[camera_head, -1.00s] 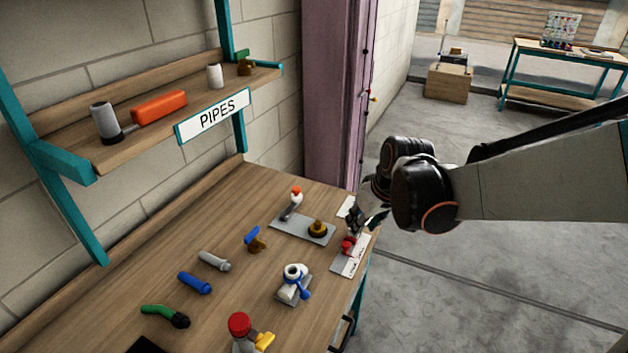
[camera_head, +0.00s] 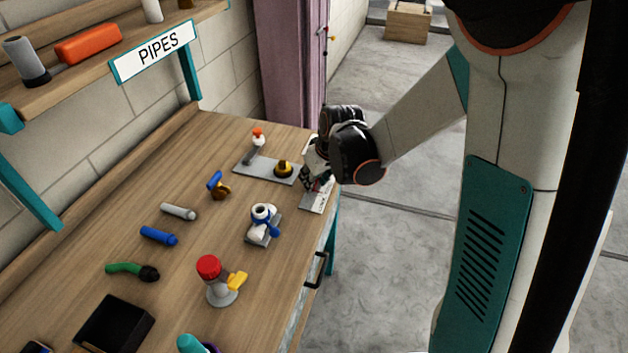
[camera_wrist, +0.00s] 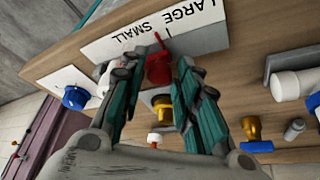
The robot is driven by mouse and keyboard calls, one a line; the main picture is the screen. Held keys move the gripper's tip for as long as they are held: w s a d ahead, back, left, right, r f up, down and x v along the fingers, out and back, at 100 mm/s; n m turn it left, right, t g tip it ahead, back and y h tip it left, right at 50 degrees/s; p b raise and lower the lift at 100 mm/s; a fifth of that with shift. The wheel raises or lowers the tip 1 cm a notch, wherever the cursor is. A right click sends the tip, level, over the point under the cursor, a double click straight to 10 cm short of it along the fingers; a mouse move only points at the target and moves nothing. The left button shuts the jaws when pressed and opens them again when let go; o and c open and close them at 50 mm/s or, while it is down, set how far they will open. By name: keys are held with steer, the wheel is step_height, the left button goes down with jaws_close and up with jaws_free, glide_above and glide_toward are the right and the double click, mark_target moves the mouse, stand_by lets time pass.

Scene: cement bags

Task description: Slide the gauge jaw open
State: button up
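The gauge is a pale plate (camera_head: 315,200) at the bench's right edge. In the wrist view the plate (camera_wrist: 100,48) reads "LARGE" and "SMALL". A red jaw piece (camera_wrist: 158,68) with a thin red pointer stands at its edge, the pointer near "SMALL". My gripper (camera_wrist: 155,74) has its two teal fingers apart, one on each side of the red jaw; I cannot tell whether either touches it. In the head view my gripper (camera_head: 312,184) is low over the plate and hides most of the jaw.
A grey plate with a yellow-black knob (camera_head: 284,169) lies just left of my gripper. A white and blue valve (camera_head: 263,222) and a red-capped fitting (camera_head: 215,280) stand nearer. A purple post (camera_head: 290,70) rises behind the bench. Open floor lies to the right.

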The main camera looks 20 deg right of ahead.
steer(key=shift+f, duration=0.1)
jaws_close()
steer(key=shift+s+a, duration=0.5)
steer(key=shift+s, duration=0.15)
steer(key=shift+s+a, duration=0.45)
steer(key=shift+s, duration=0.2)
jaws_free()
steer(key=v, duration=1.2)
steer(key=shift+s, duration=0.15)
